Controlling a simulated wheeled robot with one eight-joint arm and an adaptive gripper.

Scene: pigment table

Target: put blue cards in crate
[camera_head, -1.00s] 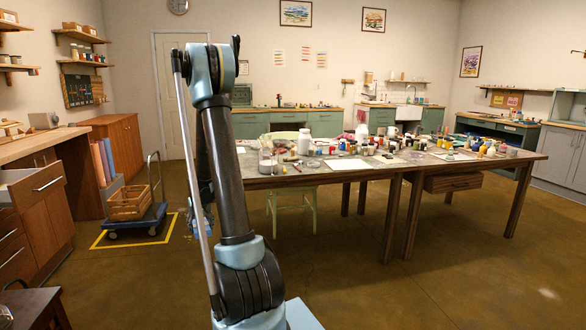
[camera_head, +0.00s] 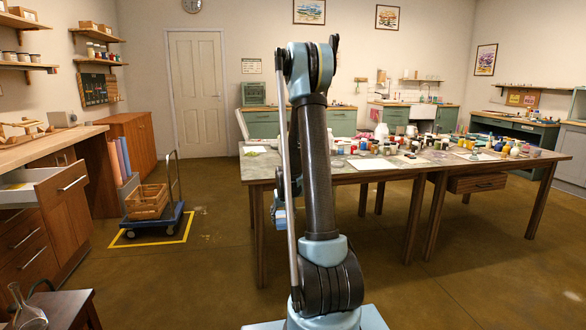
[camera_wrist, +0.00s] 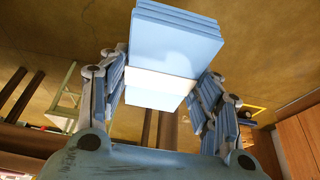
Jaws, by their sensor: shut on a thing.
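A stack of blue cards (camera_wrist: 175,45) with a white band (camera_wrist: 160,82) around it fills the top middle of the wrist view. My gripper (camera_wrist: 162,88) is shut on the stack, one finger on each side. In the head view my gripper is mostly hidden behind my arm, with a little blue showing at its left. A wooden slatted crate (camera_head: 147,206) stands on a blue trolley (camera_head: 152,222) at the left, well apart from my gripper. I cannot see the crate's floor clearly.
The long work table (camera_head: 262,172) with many jars stands behind and right of my arm. Wooden drawers (camera_head: 28,245), one pulled open, line the left. A glass flask (camera_head: 28,312) stands on a dark low table (camera_head: 68,308) at the lower left. Brown floor lies clear between trolley and arm.

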